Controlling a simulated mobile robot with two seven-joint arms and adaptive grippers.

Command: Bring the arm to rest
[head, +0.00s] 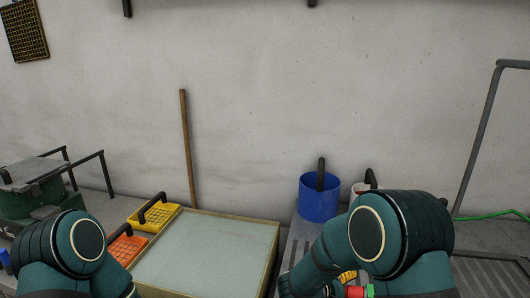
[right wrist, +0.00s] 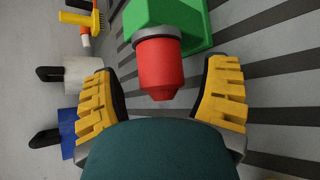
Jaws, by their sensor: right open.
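My right arm (head: 375,235) is bent at the lower right of the head view, its hand mostly hidden behind it. In the right wrist view my right gripper (right wrist: 160,78) is open, its two yellow ribbed fingers wide apart. A red-tipped green object (right wrist: 160,65) shows between and beyond the fingers, with a gap on each side. A bit of its red part (head: 356,292) shows at the bottom of the head view. My left arm (head: 80,250) is at the lower left; its gripper is out of view.
A blue bucket (head: 319,198) and a white one (right wrist: 82,77) stand by the right arm on a slatted surface (right wrist: 275,92). A framed pale board (head: 205,255) lies between the arms, beside orange (head: 126,247) and yellow (head: 158,218) trays. A wooden pole (head: 187,150) leans on the wall.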

